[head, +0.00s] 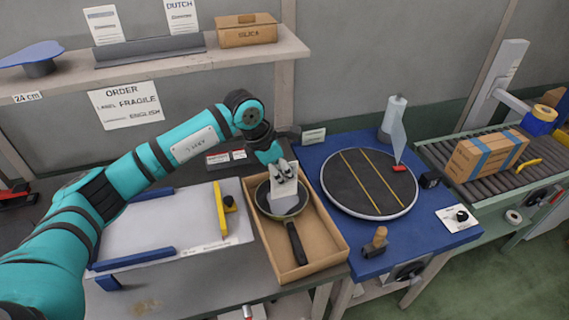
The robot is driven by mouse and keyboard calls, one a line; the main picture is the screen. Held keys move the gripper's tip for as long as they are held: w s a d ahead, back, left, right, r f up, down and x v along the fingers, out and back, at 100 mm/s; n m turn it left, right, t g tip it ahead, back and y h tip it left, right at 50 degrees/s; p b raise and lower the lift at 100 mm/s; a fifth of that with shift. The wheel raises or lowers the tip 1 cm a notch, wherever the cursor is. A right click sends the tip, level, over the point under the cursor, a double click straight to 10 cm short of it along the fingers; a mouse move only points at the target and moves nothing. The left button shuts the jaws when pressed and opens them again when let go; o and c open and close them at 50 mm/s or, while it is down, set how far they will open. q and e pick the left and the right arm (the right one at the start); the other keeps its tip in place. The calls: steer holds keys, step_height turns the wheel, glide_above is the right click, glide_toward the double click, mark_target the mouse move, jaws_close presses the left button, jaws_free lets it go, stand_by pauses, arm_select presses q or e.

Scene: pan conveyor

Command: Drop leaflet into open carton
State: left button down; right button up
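The open carton (328,244) is a shallow brown box on the bench, in the middle of the head view. A dark pan (262,207) with a black handle lies inside it, handle toward the front. My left gripper (284,178) reaches down over the pan from the left. It appears shut on a small white leaflet (281,204), which hangs below the fingers over the pan and hides part of it. I cannot tell whether the leaflet touches the pan. My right gripper is out of view.
A blue table (318,160) with a dark round turntable (350,192) stands right of the carton. A roller conveyor (448,150) carries a taped carton (488,155) at far right. A white sheet (165,230) with blue guides lies left. A shelf (150,62) runs behind.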

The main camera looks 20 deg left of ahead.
mark_target(284, 187)
arm_select(q)
step_height(284, 187, down, 4)
steer(key=shift+f+b, duration=0.1)
steer(key=shift+b, duration=0.75)
steer(key=shift+f, duration=0.55)
steer(key=c, duration=1.4)
jaws_free()
steer(key=v, duration=1.2)
